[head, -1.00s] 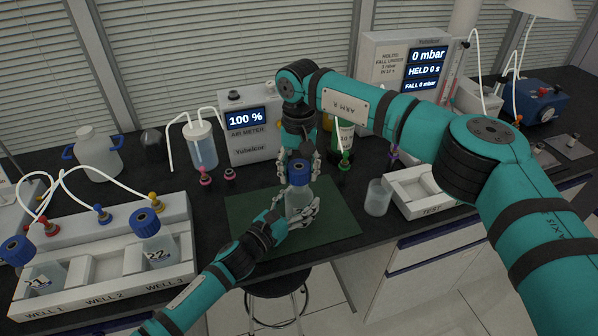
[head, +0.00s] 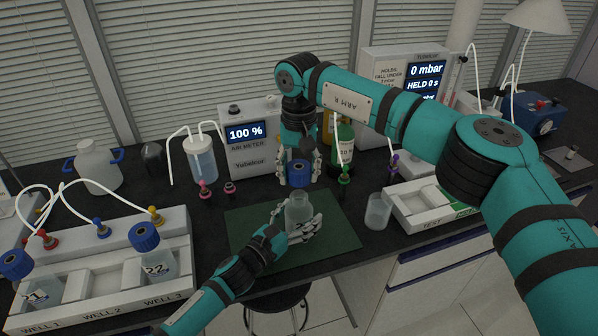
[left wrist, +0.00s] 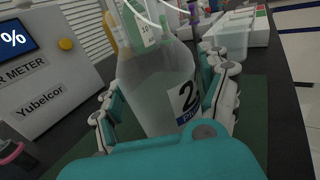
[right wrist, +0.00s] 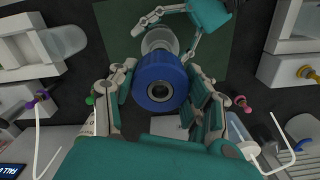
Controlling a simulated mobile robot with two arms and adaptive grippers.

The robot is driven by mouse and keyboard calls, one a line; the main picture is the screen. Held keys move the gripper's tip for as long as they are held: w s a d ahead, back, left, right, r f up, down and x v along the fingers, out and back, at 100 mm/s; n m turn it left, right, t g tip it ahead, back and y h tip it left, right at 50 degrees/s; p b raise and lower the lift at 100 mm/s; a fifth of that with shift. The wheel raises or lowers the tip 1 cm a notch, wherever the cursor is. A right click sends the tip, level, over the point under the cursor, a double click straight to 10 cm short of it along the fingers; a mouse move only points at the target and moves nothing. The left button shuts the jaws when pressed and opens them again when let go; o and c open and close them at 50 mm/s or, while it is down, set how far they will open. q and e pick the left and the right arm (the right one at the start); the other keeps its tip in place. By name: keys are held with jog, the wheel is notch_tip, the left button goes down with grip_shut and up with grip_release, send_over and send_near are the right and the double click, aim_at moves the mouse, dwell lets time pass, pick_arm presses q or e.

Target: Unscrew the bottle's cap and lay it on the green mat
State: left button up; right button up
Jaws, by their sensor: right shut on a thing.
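The clear bottle (head: 298,212) stands upright and uncapped on the green mat (head: 340,235). It also shows in the left wrist view (left wrist: 158,95), with a label starting with 2. My left gripper (head: 297,222) has its fingers on both sides of the bottle's body, closed against it. The blue cap (head: 299,174) is off the bottle, above and behind its neck. My right gripper (head: 299,168), pointing down, is shut on the cap. In the right wrist view the cap (right wrist: 162,84) sits between the fingers. The bottle's far side is hidden.
The three-well rack (head: 120,290) with two blue-capped bottles stands left. The air meter (head: 250,145) is behind the mat. A clear beaker (head: 378,211) and the test tray (head: 415,205) stand right. The mat's front and right parts are bare.

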pick_arm(q)
jog(key=shift+o, duration=1.1)
